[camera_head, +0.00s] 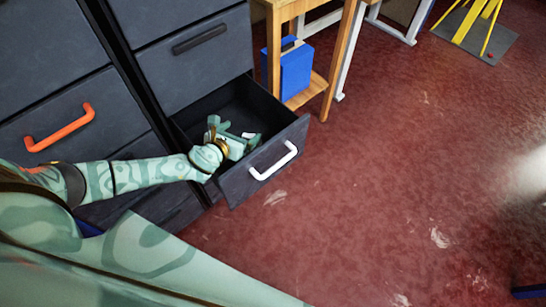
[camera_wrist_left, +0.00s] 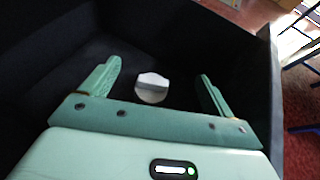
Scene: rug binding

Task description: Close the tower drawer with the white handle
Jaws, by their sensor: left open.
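The tower drawer (camera_head: 238,186) with the white handle (camera_head: 273,160) is pulled out from the dark tower, low down. Its inside is open to view from above. My left gripper (camera_head: 234,131) is over and partly within the open drawer, behind the front panel and apart from the white handle. In the left wrist view my left gripper (camera_wrist_left: 158,72) has its two fingers spread wide with nothing between them gripped. A small white object (camera_wrist_left: 152,88) lies in the drawer beyond the fingers. My right gripper is not in view.
A closed drawer with a black handle (camera_head: 199,39) is above. A neighbouring cabinet has an orange handle (camera_head: 59,128). A wooden stand (camera_head: 335,62) with a blue case (camera_head: 296,68) is close behind the drawer. The red floor (camera_head: 390,170) to the right is clear.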

